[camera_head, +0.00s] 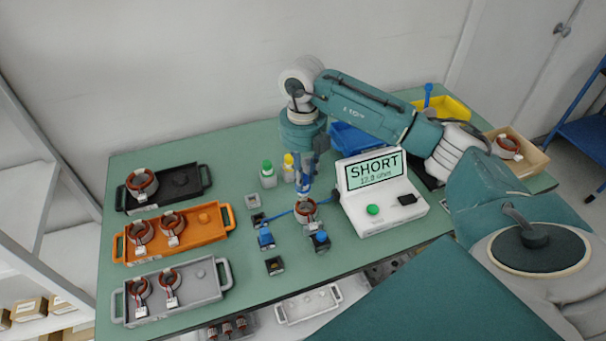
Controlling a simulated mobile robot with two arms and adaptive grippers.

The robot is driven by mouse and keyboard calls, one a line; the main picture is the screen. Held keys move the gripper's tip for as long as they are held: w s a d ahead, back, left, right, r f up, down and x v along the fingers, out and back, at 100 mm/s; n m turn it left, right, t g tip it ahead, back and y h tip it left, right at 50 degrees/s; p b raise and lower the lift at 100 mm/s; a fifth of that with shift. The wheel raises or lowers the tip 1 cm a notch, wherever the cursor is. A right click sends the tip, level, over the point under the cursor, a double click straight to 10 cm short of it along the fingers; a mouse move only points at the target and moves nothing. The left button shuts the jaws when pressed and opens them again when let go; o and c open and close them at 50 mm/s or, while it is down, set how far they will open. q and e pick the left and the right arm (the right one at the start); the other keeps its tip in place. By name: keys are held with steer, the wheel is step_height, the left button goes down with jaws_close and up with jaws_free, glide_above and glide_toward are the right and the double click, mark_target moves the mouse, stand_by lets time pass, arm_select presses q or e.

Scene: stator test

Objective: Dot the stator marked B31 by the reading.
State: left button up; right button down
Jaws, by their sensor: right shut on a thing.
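My right gripper (303,186) points straight down in the middle of the table. A green-capped bottle (267,176) and a yellow-capped bottle (289,168) stand behind and left of the gripper. My left gripper is not in view.
Black (195,192), orange (218,229) and grey (213,292) trays with stators line the left side. Small blue-topped blocks (265,238) (319,242) stand near the stator. A blue bin (352,141), a yellow bin (453,109) and a tan box (529,164) are behind the arm.

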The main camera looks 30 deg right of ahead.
steer(key=shift+f+b, duration=0.3)
steer(key=shift+f, duration=0.15)
steer(key=shift+r, duration=0.1)
steer(key=shift+r+p, duration=0.75)
steer(key=shift+r, duration=0.15)
steer(key=shift+r+p, duration=1.35)
steer(key=shift+r, duration=0.7)
